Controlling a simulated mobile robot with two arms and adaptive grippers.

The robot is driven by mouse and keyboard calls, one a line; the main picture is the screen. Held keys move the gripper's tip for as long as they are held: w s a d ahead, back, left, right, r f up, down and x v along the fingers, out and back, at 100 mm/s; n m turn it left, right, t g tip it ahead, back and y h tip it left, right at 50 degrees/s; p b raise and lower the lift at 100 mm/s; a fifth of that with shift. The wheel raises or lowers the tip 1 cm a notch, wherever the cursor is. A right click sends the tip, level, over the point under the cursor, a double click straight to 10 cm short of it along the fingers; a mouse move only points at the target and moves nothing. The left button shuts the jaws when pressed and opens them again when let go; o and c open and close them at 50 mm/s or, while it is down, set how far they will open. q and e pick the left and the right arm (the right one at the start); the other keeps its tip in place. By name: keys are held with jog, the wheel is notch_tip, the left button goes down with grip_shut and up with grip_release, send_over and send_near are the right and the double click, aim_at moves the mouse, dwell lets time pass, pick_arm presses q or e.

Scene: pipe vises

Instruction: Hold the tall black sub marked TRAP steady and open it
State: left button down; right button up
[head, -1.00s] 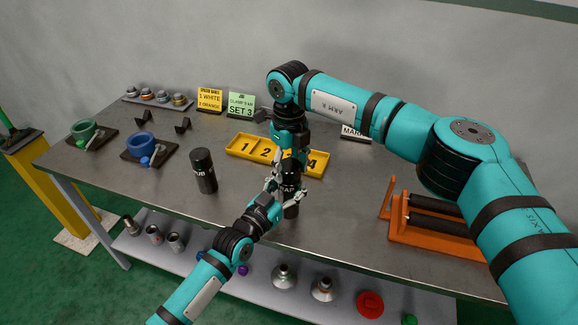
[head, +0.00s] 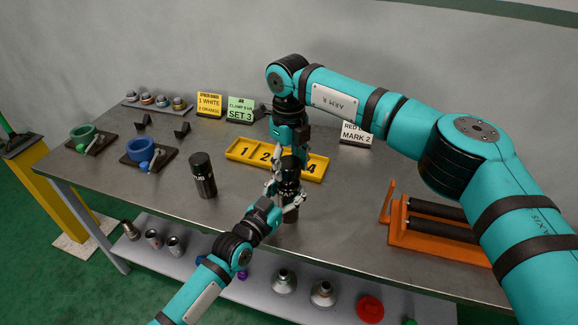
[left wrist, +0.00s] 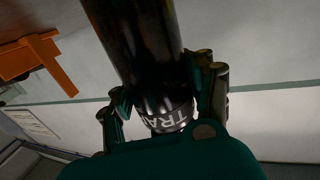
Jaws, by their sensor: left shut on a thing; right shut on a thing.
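The tall black sub (head: 291,213) stands near the table's front edge in the head view. My right gripper (head: 289,155) comes down from above and is shut on the sub's top part. The fingers and arm cover much of the sub, so I cannot tell whether the top is loosened.
A second black sub (head: 203,176) stands to the left. A yellow numbered tray (head: 237,157) lies just behind the grippers. Blue (head: 141,148) and green (head: 83,133) vises sit at left, an orange roller stand (head: 400,229) at right. The front middle of the table is clear.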

aim_at(288, 162)
jog(key=shift+a+r, duration=0.1)
jog(key=shift+r, duration=1.95)
pick_arm(q)
jog(key=shift+c, duration=1.8)
grip_release()
